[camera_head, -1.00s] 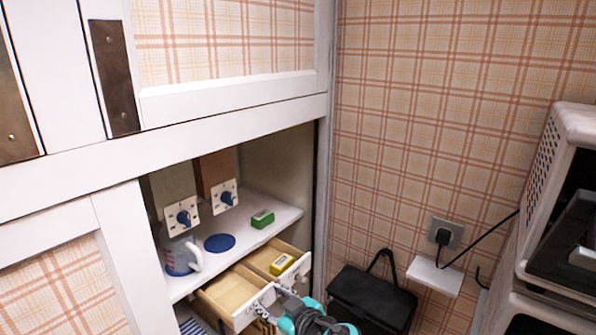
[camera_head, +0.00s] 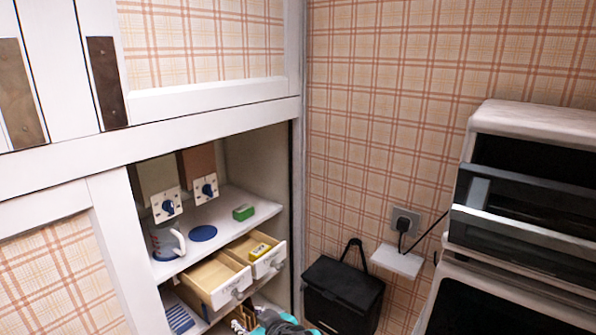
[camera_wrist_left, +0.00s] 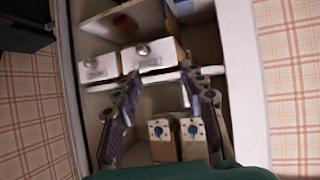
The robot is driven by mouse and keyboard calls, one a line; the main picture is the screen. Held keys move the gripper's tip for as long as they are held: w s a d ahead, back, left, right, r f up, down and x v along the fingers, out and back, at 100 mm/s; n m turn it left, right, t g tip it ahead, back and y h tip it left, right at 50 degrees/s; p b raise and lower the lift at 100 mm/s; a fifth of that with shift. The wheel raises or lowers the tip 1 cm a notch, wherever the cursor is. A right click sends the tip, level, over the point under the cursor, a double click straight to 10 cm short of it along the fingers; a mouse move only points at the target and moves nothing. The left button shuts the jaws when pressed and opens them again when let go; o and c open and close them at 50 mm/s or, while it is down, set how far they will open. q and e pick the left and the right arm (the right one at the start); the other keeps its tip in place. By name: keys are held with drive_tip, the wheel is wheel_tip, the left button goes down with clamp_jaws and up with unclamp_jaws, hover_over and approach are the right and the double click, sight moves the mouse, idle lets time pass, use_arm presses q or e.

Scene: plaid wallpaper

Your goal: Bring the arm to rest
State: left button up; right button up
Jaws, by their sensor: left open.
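My left gripper (camera_wrist_left: 160,78) is open in the left wrist view. Its two dark fingers stand apart with nothing held between them. Beyond them is the cabinet, seen upside down, with two white drawer fronts (camera_wrist_left: 149,55). In the head view only a teal and dark part of my left arm (camera_head: 280,322) shows at the bottom edge, below the two open drawers. Its fingertips are not clear there. My right gripper is in neither view.
The left open drawer (camera_head: 213,283) looks empty; the right one (camera_head: 268,262) holds a yellow item (camera_head: 259,250). A black bag (camera_head: 343,296) and an oven (camera_head: 530,215) are right.

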use_arm(q)
drive_tip(key=s+a+f+m+g+h, duration=0.1)
drive_tip(key=s+a+f+m+h, duration=0.2)
drive_tip(key=s, duration=0.4)
drive_tip(key=s+a+f+m+g+h, duration=0.1)
drive_tip(key=s+a+f+m+h, duration=0.3)
drive_tip(key=s, duration=0.4)
drive_tip(key=shift+f+m, duration=0.35)
drive_tip(key=shift+m, duration=0.15)
